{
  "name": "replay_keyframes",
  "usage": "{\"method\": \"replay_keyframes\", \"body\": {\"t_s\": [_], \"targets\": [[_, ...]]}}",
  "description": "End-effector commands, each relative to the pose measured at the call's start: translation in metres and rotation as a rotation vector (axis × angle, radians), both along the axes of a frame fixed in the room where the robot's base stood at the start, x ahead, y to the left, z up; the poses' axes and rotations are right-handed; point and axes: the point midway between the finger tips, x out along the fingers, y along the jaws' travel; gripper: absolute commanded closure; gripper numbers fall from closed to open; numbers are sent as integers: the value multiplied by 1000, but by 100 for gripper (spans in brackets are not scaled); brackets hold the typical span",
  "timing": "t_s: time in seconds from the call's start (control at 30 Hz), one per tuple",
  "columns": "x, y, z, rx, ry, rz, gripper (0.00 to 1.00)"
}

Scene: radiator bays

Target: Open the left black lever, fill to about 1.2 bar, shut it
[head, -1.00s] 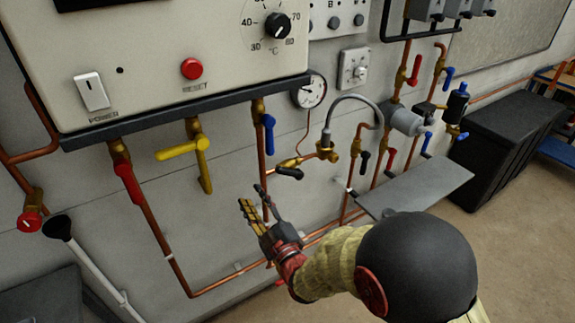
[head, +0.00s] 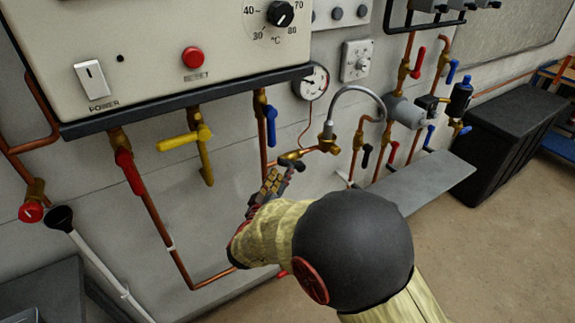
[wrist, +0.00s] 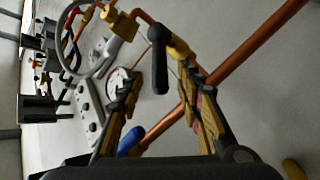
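The left black lever (head: 291,163) sits on a brass valve at the left end of the grey filling hose (head: 357,91). In the wrist view the black lever (wrist: 159,62) lies ahead of and between my fingertips. My gripper (head: 275,178) is just below the lever in the head view and partly hidden by my arm. In the wrist view my gripper (wrist: 155,84) has its fingers spread, with nothing clearly held; contact with the lever cannot be told. The round pressure gauge (head: 312,82) is above; its reading is too small to make out.
A blue lever (head: 270,126) hangs close on the left, with yellow (head: 184,142) and red (head: 129,172) levers farther left. A grey shelf (head: 421,183) juts out at right. Copper pipes run around my gripper.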

Motion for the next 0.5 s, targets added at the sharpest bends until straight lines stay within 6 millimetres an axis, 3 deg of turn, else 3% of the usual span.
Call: {"method": "replay_keyframes", "body": {"t_s": [0.2,0.5], "targets": [[34,-10,-2,2,-1,-2,64],[56,-14,-1,1,-1,1,64]]}}
